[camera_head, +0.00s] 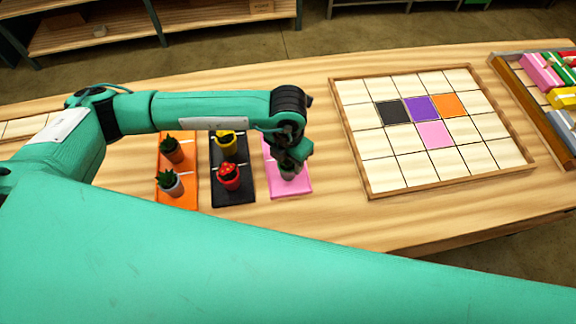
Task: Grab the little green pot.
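My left gripper (290,164) points down over the pink mat (301,188). A small grey-green thing (288,174), perhaps the little green pot, shows right under its fingertips on that mat. It is mostly hidden by the gripper, and I cannot tell whether the fingers are open or shut on it. A brown pot with a plant (173,154) and a grey pot with a plant (173,187) stand on the orange mat (180,201) at the left. My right gripper is not in view.
A black mat (234,197) holds a yellow watering can (228,146) and a red pot (229,182). A wooden grid board (398,143) with a few coloured squares lies to the right. A tray of coloured blocks (545,75) is at the far right.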

